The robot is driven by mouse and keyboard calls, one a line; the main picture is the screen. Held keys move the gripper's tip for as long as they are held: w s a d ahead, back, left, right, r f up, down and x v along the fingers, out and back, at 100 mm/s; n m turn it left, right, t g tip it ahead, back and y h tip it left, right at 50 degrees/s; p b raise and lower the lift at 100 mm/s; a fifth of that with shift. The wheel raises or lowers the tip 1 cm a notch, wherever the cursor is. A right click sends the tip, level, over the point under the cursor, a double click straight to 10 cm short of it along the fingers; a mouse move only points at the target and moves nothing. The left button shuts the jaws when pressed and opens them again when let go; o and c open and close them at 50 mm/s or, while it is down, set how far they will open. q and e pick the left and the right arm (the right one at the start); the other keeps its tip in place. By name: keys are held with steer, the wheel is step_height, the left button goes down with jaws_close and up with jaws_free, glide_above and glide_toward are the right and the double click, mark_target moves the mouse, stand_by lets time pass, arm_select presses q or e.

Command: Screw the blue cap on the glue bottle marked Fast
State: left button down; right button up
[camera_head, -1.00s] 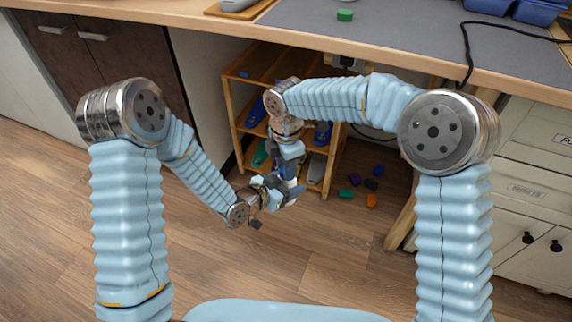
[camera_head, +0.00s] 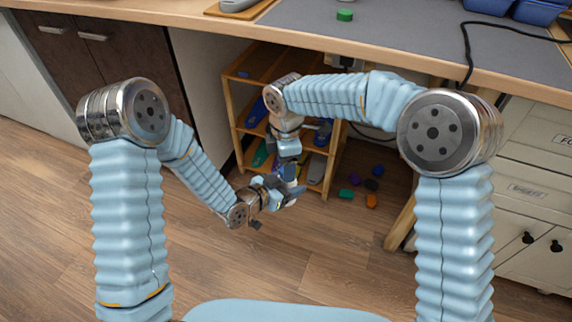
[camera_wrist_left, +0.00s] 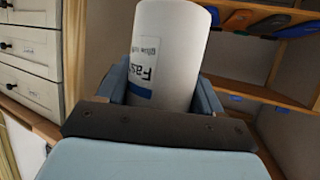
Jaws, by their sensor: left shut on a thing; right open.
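The white glue bottle (camera_wrist_left: 168,55) is in the left wrist view, with a label reading "Fas" and a blue band, partly cut off. My left gripper (camera_head: 284,193) is shut on it, one finger on each side. In the head view the bottle is small and mostly hidden between the grippers. My right gripper (camera_head: 290,172) is open, pointing down close above the left gripper. I cannot tell whether it touches the bottle. A small blue piece (camera_head: 379,170) lies on the floor; I cannot tell if it is the cap.
Several small coloured pieces, including a green one (camera_head: 346,194) and an orange one (camera_head: 371,201), lie on the floor. A wooden shelf (camera_head: 232,118) with insoles stands behind the grippers. The workbench (camera_head: 400,35) is above, with a green round piece (camera_head: 344,15) on it.

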steer(key=shift+r, duration=1.75)
steer(key=shift+s, duration=0.1)
steer(key=shift+c, duration=0.3)
steer(key=shift+s+a+r+n, duration=0.1)
steer(key=shift+r+n, duration=0.05)
steer(key=shift+n, duration=0.45)
steer(key=shift+s+a+r+n, duration=0.1)
steer(key=shift+n, duration=0.5)
steer(key=shift+r+n, duration=0.3)
steer(key=shift+n, duration=0.4)
steer(key=shift+w+d+r+n, duration=0.1)
steer(key=shift+w+r+n, duration=0.05)
steer(key=shift+r+n, duration=0.5)
steer(key=shift+w+d+r+n, duration=0.1)
steer(key=shift+w+r+n, duration=0.05)
steer(key=shift+r+n, duration=0.5)
steer(key=shift+f, duration=0.1)
steer(key=shift+f, duration=0.1)
steer(key=shift+f, duration=3.9)
